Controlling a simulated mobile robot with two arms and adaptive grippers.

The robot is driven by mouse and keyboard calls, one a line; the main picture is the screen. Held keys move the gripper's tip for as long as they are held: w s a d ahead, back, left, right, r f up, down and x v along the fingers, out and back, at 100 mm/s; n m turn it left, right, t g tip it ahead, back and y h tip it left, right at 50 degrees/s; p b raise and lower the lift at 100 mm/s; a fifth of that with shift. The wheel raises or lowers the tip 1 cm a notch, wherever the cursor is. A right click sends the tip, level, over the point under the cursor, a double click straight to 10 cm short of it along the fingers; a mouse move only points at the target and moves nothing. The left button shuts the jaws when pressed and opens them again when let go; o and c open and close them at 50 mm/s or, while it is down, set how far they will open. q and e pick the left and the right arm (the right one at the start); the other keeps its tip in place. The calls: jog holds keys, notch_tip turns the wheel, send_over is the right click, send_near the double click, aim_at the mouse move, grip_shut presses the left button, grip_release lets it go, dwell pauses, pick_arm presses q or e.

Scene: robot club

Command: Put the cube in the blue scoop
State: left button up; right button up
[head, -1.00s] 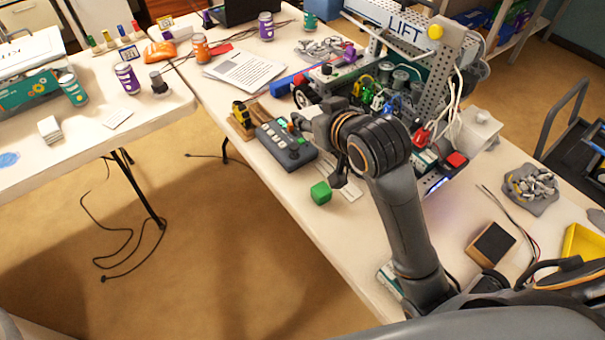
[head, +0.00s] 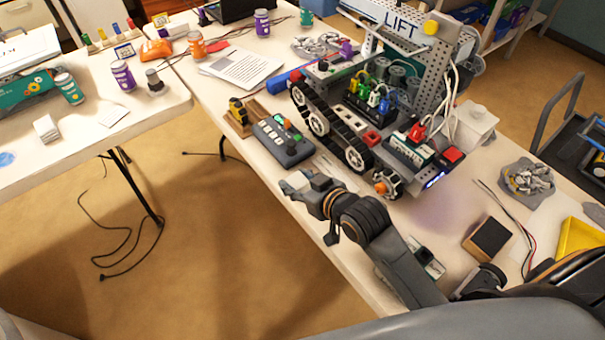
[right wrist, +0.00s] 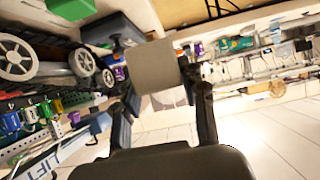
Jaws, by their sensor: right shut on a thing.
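My right gripper (head: 303,188) is over the near edge of the table, left of the wheeled robot. In the right wrist view it is shut on a plain grey block (right wrist: 153,67), held between the fingertips. A green cube (right wrist: 70,8) shows at the top left of that view, apart from the fingers and cut by the frame edge. The green cube does not show in the head view. A long blue thing (head: 286,82), perhaps the blue scoop, lies behind the controller, partly hidden by the wheeled robot. My left gripper is not in view.
The wheeled robot (head: 352,135) with a LIFT sign fills the table's middle. A grey button controller (head: 283,140) lies to its left. A dark block (head: 488,240), loose wires and a yellow tray (head: 580,238) are at the right. White paper (head: 240,66) lies farther back.

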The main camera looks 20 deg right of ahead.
jog(key=w+d+f, duration=0.1)
jog(key=w+f, duration=0.1)
jog(key=w, duration=0.1)
jog(key=w+d+f, duration=0.2)
jog(key=w+f, duration=0.1)
jog(key=w, duration=0.1)
jog(key=w+d+f, duration=0.1)
jog(key=w+f, duration=0.1)
jog(key=w, duration=0.1)
jog(key=shift+w+d+f, duration=0.15)
jog(key=shift+w+f, duration=0.05)
jog(key=shift+f, duration=0.1)
jog(key=f, duration=0.1)
jog(key=w+f, duration=0.1)
jog(key=f, duration=0.1)
jog(key=shift+w+d+f, duration=0.15)
jog(key=shift+d+f, duration=0.05)
jog(key=shift+d, duration=0.1)
jog(key=shift+f+p, duration=0.3)
jog(key=shift+f, duration=0.1)
jog(key=shift+f, duration=0.25)
jog(key=o, duration=1.1)
